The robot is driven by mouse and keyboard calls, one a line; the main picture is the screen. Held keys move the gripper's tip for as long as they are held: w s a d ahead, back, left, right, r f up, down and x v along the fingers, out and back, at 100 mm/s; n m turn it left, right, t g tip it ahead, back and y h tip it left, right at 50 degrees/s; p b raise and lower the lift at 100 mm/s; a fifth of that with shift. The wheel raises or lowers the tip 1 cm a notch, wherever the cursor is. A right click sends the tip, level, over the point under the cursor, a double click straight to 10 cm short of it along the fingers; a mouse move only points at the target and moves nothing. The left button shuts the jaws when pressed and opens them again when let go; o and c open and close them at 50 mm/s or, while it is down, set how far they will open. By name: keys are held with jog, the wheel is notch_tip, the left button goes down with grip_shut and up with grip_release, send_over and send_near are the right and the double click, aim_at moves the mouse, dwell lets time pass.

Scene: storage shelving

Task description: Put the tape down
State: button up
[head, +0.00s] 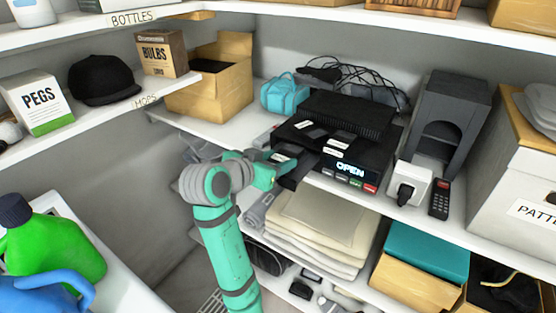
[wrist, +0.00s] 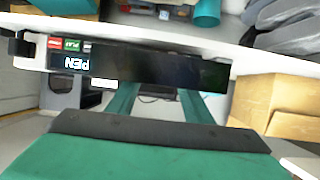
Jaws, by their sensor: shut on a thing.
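My gripper (head: 270,168) is at the left front of the black player (head: 378,152), shut on a dark tape (head: 294,174). The tape looks like a flat black slab, partly hidden by my fingers and close against the player. I cannot tell whether it touches the player or the shelf. The player's display reads OPEN. In the wrist view my two green fingers (wrist: 158,103) run up to a black shape, where the player's front (wrist: 68,68) shows upside down. I cannot tell there where the tape ends and the player begins.
A grey stand (head: 447,120), a white plug adapter (head: 408,186) and a remote (head: 439,198) fill the shelf to the right. A teal bag (head: 284,95) and cables lie behind. Folded cloths (head: 322,228) lie below. Bare shelf (head: 215,128) shows to the left.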

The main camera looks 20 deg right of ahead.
jog(key=shift+s+d+f, duration=0.1)
jog(key=shift+s, duration=0.15)
jog(key=shift+f, duration=0.1)
jog(key=o, duration=1.1)
jog(key=shift+w+f, duration=0.1)
jog(key=shift+w, duration=0.05)
jog(key=shift+a, duration=0.2)
jog(key=shift+d, duration=0.15)
jog(key=shift+r, duration=0.2)
jog(key=v, duration=0.7)
jog(key=shift+s+a, duration=0.25)
jog(key=shift+s, duration=0.05)
